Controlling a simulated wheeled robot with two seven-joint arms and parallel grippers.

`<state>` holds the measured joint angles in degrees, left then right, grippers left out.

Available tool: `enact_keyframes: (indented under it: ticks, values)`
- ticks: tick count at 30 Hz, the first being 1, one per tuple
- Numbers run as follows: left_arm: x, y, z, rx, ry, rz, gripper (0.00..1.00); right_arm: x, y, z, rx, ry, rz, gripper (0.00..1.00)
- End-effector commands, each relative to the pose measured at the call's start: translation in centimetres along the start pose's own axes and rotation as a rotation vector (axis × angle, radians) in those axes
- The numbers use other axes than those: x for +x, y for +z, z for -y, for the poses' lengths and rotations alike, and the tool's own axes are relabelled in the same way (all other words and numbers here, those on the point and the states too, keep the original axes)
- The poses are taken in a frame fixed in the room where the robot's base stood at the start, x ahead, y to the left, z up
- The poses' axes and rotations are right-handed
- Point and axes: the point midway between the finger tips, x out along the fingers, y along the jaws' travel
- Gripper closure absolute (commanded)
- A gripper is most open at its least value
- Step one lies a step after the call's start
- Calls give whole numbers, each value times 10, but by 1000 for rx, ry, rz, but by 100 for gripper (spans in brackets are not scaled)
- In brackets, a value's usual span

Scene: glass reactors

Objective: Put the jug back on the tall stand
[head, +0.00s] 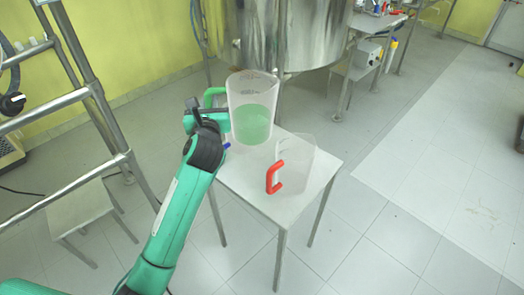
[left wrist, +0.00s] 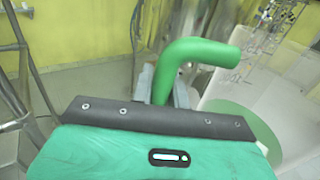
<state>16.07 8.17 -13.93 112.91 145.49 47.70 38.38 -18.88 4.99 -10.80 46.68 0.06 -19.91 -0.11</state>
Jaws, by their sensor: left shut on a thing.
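A clear jug (head: 252,88) with a green handle holds green liquid. It is upright at the back left of the tall white stand (head: 245,185); I cannot tell whether its base touches the top. My left gripper (head: 206,112) is at the jug's left side, shut on its green handle (head: 213,94). In the left wrist view the green handle (left wrist: 172,75) rises between the jaws, and the clear jug wall and green liquid (left wrist: 245,122) are at right. A second clear jug (head: 298,165) with a red handle stands on the same stand. My right gripper is not in view.
A low stool (head: 80,208) stands at left beside metal stair rails (head: 110,125). A large steel vessel (head: 300,35) is behind the stand. A steel bench (head: 365,60) is at back right. The floor at right is clear.

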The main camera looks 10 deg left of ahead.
Motion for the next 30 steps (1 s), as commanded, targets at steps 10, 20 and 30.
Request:
enact_keyframes:
  ticks: [10,20,30]
  values:
    - [0,-67,-1,0,0,-3,100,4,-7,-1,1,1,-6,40]
    - [0,-138,-2,-3,-1,1,100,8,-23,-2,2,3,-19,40]
    - [0,-168,-2,-3,-1,1,100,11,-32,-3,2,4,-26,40]
